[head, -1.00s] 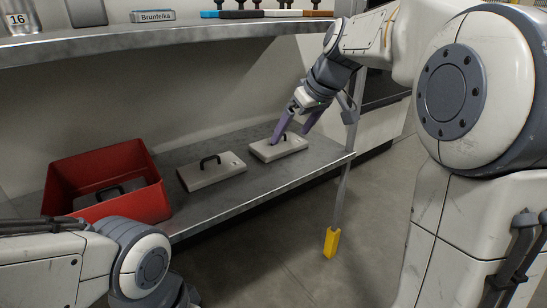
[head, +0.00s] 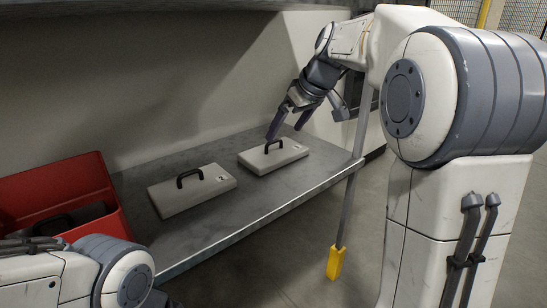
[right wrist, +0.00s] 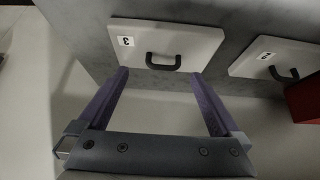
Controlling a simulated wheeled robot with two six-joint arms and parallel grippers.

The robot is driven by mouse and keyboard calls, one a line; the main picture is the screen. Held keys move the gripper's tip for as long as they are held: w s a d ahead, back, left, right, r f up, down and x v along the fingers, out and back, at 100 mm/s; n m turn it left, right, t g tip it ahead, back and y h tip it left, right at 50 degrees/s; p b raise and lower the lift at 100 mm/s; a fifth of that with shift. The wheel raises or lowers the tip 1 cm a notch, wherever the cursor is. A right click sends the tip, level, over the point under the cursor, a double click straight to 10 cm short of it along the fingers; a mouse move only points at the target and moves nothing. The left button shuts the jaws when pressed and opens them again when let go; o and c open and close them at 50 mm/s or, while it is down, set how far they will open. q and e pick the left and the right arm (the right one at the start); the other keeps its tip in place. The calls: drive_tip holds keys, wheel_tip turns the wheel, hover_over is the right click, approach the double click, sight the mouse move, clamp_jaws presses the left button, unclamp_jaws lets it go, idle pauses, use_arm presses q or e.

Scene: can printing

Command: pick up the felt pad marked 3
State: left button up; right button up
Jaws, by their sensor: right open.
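The felt pad marked 3 (head: 279,160) is a flat whitish slab with a black handle, lying on the grey shelf in the head view. In the right wrist view the pad (right wrist: 187,40) shows its 3 label and its handle (right wrist: 163,62). My right gripper (head: 287,131) is open and empty beside the pad's handle. In the right wrist view its purple fingers (right wrist: 160,76) stand on either side of the handle, which is not gripped. The gap in height is hard to judge. My left arm shows at lower left, but its gripper is not in view.
A similar pad marked 2 (head: 188,195) lies left of pad 3 on the shelf (head: 240,215). A red bin (head: 60,182) at the far left holds a dark-handled item. A yellow-footed post (head: 335,262) stands at the shelf's right end. The shelf's front is clear.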

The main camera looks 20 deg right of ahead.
sight(275, 141)
drive_tip(key=b+x, duration=0.1)
drive_tip(key=x, duration=0.1)
drive_tip(key=b+x, duration=0.3)
drive_tip(key=shift+w+a, duration=0.3)
drive_tip(key=shift+a, duration=0.15)
drive_tip(key=shift+c, duration=0.3)
drive_tip(key=c, duration=1.3)
drive_tip(key=shift+o, duration=0.2)
drive_tip(key=shift+r, duration=0.1)
